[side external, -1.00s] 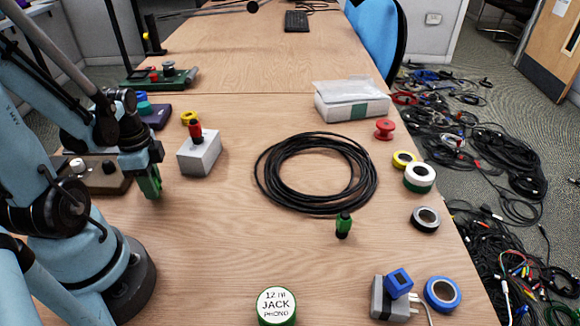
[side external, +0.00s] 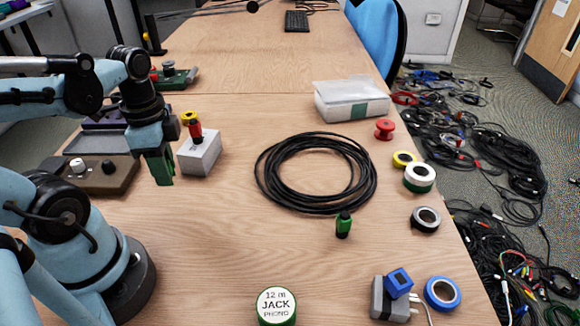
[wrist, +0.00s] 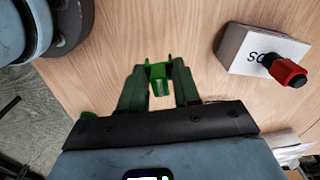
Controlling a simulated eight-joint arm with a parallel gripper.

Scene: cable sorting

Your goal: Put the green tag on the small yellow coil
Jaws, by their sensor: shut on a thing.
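My gripper (side external: 162,182) hangs at the left of the table, just left of the white box. In the wrist view my gripper (wrist: 158,84) is shut on a bright green tag (wrist: 158,70), held between its dark green fingers above bare wood. In the side view the tag cannot be told apart from the fingers. A small yellow ring (side external: 187,117) lies behind the white box, partly hidden. Another yellow ring (side external: 403,160), like a tape roll, lies at the right edge. I cannot tell for sure which is the small yellow coil.
The white box (side external: 199,158) carries a red-and-black plug (side external: 196,132), and is close to my gripper. A large black cable coil (side external: 316,174) fills the middle. A brown control box (side external: 99,176) stands at left.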

